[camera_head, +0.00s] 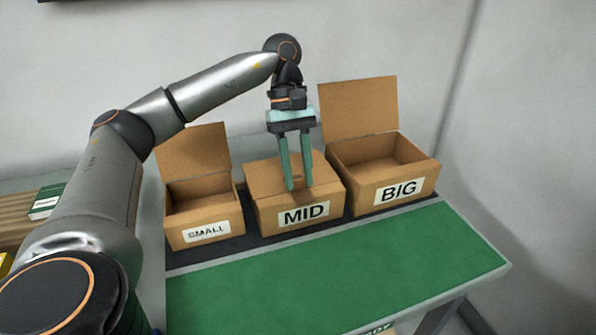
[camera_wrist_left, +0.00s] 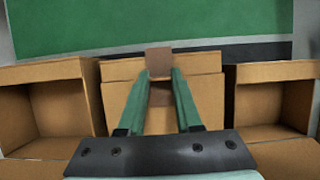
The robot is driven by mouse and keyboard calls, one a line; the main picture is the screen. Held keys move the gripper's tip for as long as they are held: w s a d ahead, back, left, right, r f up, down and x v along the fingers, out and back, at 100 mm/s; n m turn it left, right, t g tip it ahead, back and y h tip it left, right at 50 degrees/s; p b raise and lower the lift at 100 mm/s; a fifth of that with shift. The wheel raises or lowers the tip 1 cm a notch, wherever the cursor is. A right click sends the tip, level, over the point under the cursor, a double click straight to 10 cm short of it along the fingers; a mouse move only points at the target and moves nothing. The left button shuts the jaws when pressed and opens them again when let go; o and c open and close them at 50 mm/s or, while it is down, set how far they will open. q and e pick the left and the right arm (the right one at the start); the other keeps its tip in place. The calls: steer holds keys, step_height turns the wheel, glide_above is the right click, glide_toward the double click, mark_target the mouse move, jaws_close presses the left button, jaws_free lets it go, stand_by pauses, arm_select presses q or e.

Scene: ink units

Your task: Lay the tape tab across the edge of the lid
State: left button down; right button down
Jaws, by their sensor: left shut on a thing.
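The MID box (camera_head: 285,205) stands in the middle of the row with its lid (camera_head: 268,170) folded shut. It also shows in the middle of the left wrist view (camera_wrist_left: 209,91). My left gripper (camera_head: 300,188) points down over the lid, with its fingertips near the front edge above the MID label. It is shut on a small brown tape tab (camera_wrist_left: 158,61), which shows between the fingertips in the wrist view. A darker brown patch lies below the tab there; I cannot tell whether it is shadow. Whether the tab touches the lid is unclear. My right gripper is not in view.
The SMALL box (camera_head: 205,215) at left and the BIG box (camera_head: 400,175) at right stand open with raised lids, close beside the MID box. A clear green mat (camera_head: 340,265) lies in front. A green-and-white box (camera_head: 46,202) sits at far left.

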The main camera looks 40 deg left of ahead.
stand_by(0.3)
arm_select(q)
steer(key=c, duration=0.6)
jaws_free()
steer(key=shift+o, duration=0.4)
step_height(320, 180, up, 7)
steer(key=p, duration=0.6)
